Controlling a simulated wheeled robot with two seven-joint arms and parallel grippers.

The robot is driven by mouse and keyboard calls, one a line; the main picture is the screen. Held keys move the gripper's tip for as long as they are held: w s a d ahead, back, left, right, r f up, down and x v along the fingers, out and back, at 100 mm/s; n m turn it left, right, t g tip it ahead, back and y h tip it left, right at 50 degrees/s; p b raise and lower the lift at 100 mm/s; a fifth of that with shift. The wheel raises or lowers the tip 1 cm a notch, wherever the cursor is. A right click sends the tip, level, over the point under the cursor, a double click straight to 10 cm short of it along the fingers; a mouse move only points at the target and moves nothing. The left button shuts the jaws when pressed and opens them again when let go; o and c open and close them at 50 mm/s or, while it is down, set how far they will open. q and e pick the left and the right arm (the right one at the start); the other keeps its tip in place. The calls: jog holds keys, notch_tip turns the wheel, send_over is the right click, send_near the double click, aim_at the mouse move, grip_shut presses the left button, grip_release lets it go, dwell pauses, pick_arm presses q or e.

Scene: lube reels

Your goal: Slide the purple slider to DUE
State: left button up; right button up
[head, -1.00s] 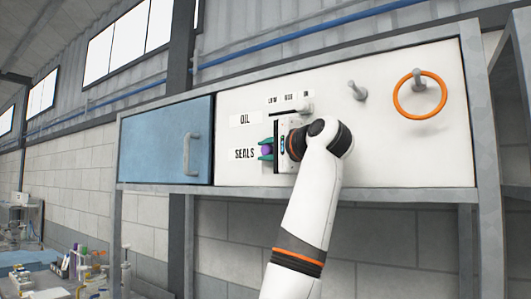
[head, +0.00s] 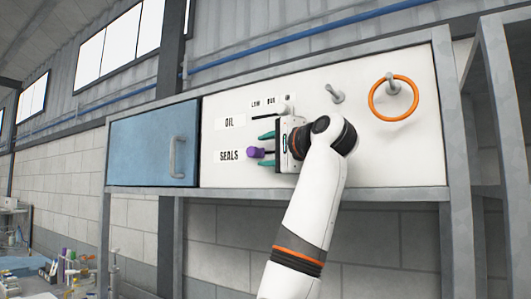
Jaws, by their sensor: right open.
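The purple slider knob (head: 255,153) sticks out of the white panel (head: 385,158), just right of the SEALS label (head: 229,155). My right gripper (head: 263,149) is open, with one teal finger above the knob and one below it, both apart from it. The column labels LOW, DUE and a third one (head: 270,102) are above. Which column the purple knob lines up with is hard to tell; my gripper hides part of its track. My left gripper is not in view.
A grey knob (head: 286,109) is in the OIL row, right of the OIL label (head: 230,122). A blue door (head: 150,145) with a handle is at left. A peg (head: 335,94) and an orange ring (head: 394,115) on another peg are at right.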

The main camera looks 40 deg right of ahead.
jog(key=s+b, duration=0.4)
jog(key=s, duration=0.6)
jog(key=shift+s+a, duration=0.2)
jog(key=shift+s, duration=0.15)
jog(key=shift+f, duration=0.1)
